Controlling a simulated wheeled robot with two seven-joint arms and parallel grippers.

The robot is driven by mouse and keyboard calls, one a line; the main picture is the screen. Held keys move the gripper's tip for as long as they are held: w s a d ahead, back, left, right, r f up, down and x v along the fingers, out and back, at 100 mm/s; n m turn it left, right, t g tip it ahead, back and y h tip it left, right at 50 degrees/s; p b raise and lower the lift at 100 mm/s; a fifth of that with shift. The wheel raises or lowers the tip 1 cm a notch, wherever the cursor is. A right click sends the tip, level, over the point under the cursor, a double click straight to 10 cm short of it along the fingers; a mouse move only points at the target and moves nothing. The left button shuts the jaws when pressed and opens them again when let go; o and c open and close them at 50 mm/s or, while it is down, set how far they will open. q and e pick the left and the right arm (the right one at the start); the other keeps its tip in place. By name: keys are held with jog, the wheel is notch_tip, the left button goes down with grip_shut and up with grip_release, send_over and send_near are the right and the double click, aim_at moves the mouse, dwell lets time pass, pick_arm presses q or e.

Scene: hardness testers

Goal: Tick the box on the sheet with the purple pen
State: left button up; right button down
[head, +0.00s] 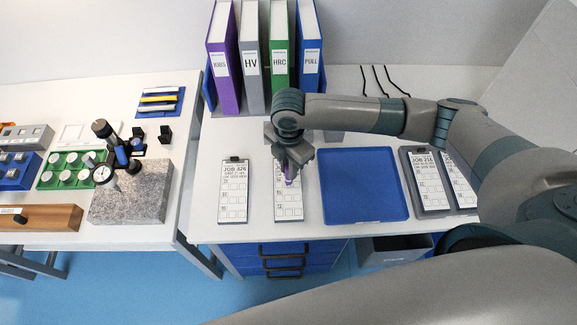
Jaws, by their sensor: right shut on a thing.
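My right gripper (289,168) is over the middle clipboard sheet (288,207) on the white table. It is shut on the purple pen (290,176), which points down toward the upper part of that sheet. Whether the pen tip touches the paper cannot be told. The sheet has a column of small boxes along its left side. The gripper and pen hide its top part. Another sheet, headed JOB 826 (233,196), lies just to the left. My left gripper is not in view.
A blue tray (403,214) lies to the right, then a grey holder with JOB 21 sheets (427,184). Upright binders (251,62) stand at the back. A gauge on a granite block (150,196) is on the left table. A gap separates the two tables.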

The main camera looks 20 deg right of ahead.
jog(key=shift+w+d+p, duration=0.1)
jog(key=shift+p, duration=0.35)
dwell(0.6)
jog(key=shift+r, duration=0.1)
jog(key=shift+r+p, duration=2)
jog(key=shift+p, duration=0.25)
jog(key=shift+r, duration=0.95)
jog(key=shift+d, duration=0.1)
